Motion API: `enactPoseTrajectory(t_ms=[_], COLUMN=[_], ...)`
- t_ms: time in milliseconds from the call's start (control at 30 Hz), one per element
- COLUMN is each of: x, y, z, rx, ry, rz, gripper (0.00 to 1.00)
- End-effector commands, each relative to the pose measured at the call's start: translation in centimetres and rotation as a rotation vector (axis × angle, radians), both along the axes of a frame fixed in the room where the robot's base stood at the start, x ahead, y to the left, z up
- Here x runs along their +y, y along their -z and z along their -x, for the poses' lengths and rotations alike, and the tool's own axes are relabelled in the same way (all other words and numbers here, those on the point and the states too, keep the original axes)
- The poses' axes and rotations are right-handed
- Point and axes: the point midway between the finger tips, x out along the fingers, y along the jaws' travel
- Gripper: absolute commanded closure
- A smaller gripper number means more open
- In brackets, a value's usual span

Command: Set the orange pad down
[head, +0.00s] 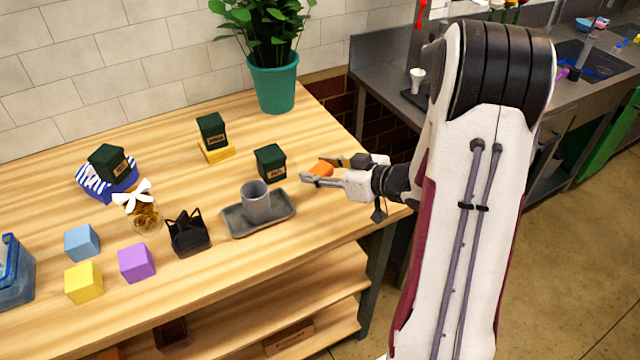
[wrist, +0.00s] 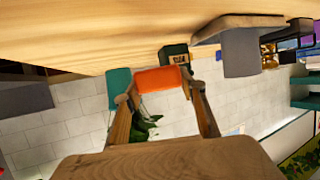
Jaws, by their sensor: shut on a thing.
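The orange pad (head: 323,168) is held between the fingers of my gripper (head: 324,170), over the right end of the wooden table in the head view. In the wrist view the orange pad (wrist: 158,79) sits between the two fingertips of my gripper (wrist: 160,90), which is shut on it. The pad appears to be above the table top, though the exact gap cannot be told.
Left of my gripper are a dark green box (head: 271,162) and a grey tray (head: 284,217) with a grey cup (head: 256,202). A teal plant pot (head: 274,84) stands behind. Farther left are a yellow pad (head: 216,152) under another green box, a black cat-shaped holder (head: 188,235) and coloured cubes.

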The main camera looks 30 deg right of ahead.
Motion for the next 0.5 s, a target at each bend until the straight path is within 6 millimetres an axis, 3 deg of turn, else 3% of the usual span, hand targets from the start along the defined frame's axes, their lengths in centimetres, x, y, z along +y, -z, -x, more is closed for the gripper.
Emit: enactPoseTrajectory(t_ms=[500], x=[-0.01], y=[0.7], z=[-0.02], rx=[-0.001], ry=[0.0], rz=[-0.001], gripper=[0.77])
